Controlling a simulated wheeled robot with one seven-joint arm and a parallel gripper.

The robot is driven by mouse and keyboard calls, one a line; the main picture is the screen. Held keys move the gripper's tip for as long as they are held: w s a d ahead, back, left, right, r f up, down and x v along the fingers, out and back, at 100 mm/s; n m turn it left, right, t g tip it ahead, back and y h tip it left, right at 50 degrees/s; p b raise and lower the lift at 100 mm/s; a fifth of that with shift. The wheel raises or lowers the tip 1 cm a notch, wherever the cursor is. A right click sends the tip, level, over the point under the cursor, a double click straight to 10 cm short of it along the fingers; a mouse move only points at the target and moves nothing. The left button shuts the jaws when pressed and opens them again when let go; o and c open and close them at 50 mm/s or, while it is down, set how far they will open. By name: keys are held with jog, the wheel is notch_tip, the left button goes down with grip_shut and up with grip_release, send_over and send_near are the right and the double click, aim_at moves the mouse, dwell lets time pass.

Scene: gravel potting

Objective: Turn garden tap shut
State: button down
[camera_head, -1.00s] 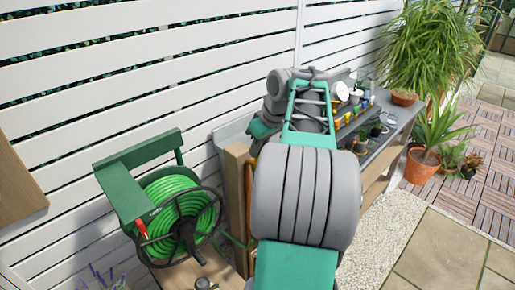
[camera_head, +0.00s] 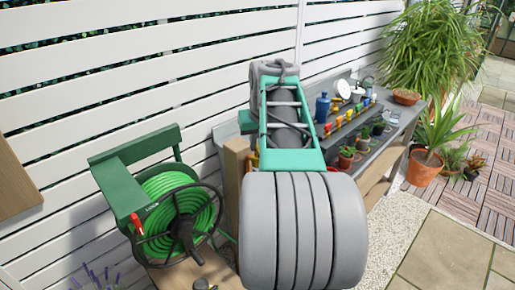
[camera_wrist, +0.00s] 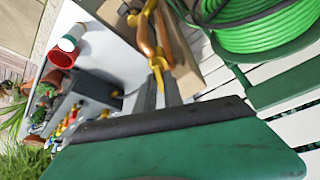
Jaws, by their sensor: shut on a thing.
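The garden tap (camera_wrist: 158,64) shows in the wrist view as a yellow fitting by a copper pipe (camera_wrist: 147,38), in front of a wooden post (camera_wrist: 190,55). My gripper (camera_wrist: 160,82) has its dark fingers closed at the yellow part, shut on the tap; the exact contact is partly hidden. In the head view the post (camera_head: 236,180) stands between the hose reel and the bench. My arm covers the gripper and most of the tap there.
A green hose reel (camera_head: 180,212) stands left of the post; it also shows in the wrist view (camera_wrist: 262,28). The bench (camera_head: 395,135) at right holds a blue bottle (camera_head: 322,107), coloured small items and potted plants. A white slatted fence (camera_head: 130,75) stands behind.

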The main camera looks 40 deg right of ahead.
jog(key=m+h, duration=0.1)
jog(key=m, duration=0.1)
jog(key=shift+w+a+m+g, duration=0.1)
jog(key=shift+a+m+g, duration=0.05)
jog(key=shift+m+g, duration=0.2)
jog(key=m, duration=0.1)
jog(key=m+g+p, duration=0.1)
jog(key=shift+r+m+p, duration=0.2)
jog(key=shift+m+p, duration=0.1)
jog(key=shift+m, duration=0.05)
jog(key=m+g+h+p, duration=0.1)
jog(key=m+p, duration=0.2)
jog(key=m, duration=0.1)
jog(key=shift+w, duration=0.15)
jog(key=shift+f+m+g+p, duration=0.1)
jog(key=shift+m+g+p, duration=0.45)
jog(key=shift+m+p, duration=0.6)
jog(key=c, duration=1.5)
grip_release()
jog(key=shift+f, duration=0.1)
jog(key=shift+o, duration=0.2)
